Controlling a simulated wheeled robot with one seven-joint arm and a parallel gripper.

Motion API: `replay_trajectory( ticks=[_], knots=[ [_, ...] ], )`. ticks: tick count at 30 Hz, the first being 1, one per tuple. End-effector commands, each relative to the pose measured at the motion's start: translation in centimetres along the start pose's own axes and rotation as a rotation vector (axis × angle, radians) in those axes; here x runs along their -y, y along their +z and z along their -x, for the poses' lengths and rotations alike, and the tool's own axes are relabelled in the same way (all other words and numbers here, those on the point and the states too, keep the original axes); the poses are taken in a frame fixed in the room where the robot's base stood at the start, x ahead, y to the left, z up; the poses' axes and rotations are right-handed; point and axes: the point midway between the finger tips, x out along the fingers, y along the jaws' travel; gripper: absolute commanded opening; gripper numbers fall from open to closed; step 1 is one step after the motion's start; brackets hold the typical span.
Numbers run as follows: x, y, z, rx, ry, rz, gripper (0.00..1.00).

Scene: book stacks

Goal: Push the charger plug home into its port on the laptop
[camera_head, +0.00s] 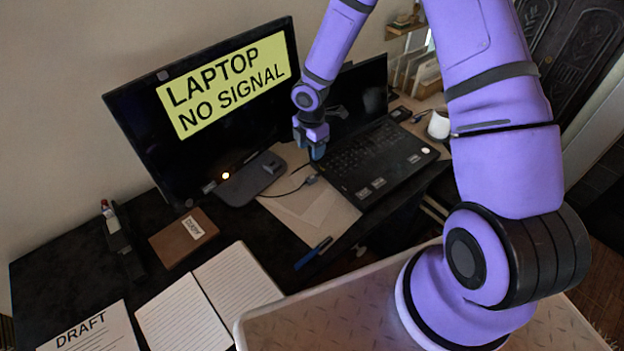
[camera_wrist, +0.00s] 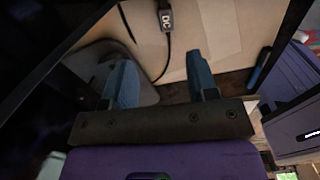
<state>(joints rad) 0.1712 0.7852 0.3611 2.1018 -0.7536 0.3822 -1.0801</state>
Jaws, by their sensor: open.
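The black laptop (camera_head: 380,155) stands open on the desk with a dark screen. The dark charger plug (camera_head: 311,180) lies beside its left edge, with a thin black cable trailing left. The wrist view shows the plug (camera_wrist: 166,20) with a white "DC" label at the top edge. The port is hidden, and I cannot tell whether the plug touches the laptop or how deep it sits. My gripper (camera_head: 317,150) is above the laptop's left rear part, behind the plug. In the wrist view my gripper (camera_wrist: 160,65) has its blue fingers apart, with nothing between them.
A monitor (camera_head: 205,110) reading "LAPTOP NO SIGNAL" stands behind left on its base (camera_head: 248,180). Papers (camera_head: 305,208) and a blue pen (camera_head: 313,252) lie in front of the plug. An open notebook (camera_head: 210,300) lies front left.

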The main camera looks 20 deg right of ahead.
Motion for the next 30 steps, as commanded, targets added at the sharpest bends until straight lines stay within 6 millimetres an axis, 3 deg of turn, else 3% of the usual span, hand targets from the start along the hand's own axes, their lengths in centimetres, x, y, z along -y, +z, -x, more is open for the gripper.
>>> replay_trajectory(
  ticks=[12,20,30],
  knots=[
    [0.1,-0.3,-5.2,-0.007,-0.003,0.013,0.53],
    [0.3,-0.4,-6.9,-0.006,-0.004,0.014,0.53],
    [0.8,-0.6,-11.0,-0.006,-0.002,0.012,0.53]
  ],
)
